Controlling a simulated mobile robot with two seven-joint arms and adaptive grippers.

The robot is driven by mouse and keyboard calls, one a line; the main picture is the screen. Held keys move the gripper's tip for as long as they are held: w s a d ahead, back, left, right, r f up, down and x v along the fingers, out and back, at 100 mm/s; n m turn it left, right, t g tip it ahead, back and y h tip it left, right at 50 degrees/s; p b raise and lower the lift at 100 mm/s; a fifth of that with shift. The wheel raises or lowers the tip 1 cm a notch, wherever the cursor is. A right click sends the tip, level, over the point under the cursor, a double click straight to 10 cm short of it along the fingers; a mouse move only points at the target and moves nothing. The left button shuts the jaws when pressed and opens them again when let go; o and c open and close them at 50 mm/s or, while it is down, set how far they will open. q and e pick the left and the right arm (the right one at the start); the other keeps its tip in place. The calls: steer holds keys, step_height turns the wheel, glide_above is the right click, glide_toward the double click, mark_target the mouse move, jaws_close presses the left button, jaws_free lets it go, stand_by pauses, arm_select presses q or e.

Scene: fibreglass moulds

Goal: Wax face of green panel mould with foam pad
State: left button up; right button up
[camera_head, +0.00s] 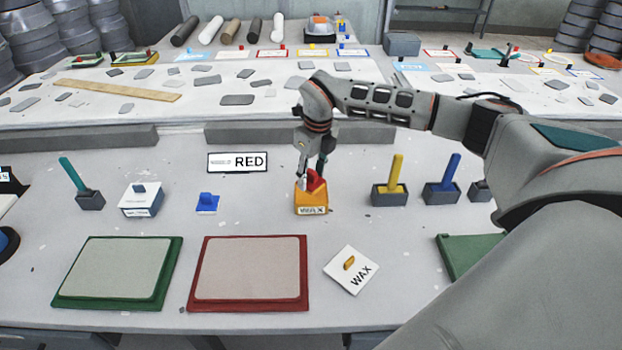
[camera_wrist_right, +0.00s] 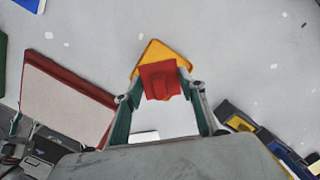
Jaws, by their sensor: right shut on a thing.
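The green panel mould (camera_head: 170,275) lies flat at the front left of the bench, with a pale grey face. My right gripper (camera_head: 314,172) reaches down at mid-bench, to the right of that mould and behind it. It is shut on a red pad (camera_head: 317,184), which I take for the foam pad. The red pad is at the yellow box marked WAX (camera_head: 311,203). In the right wrist view the red pad (camera_wrist_right: 159,80) sits between the fingertips, over the yellow box (camera_wrist_right: 165,50). I cannot tell whether it touches the box's bottom. My left gripper is not in view.
A red panel mould (camera_head: 250,305) lies beside the green one. A WAX card (camera_head: 358,279) with an orange piece on it lies nearby. A RED sign (camera_head: 238,162), a blue pad (camera_head: 207,203) and holders with yellow (camera_head: 396,175) and blue (camera_head: 450,173) handles stand around the box.

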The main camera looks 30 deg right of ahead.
mark_target(310, 171)
steer(key=shift+r, duration=1.75)
steer(key=shift+a, duration=0.1)
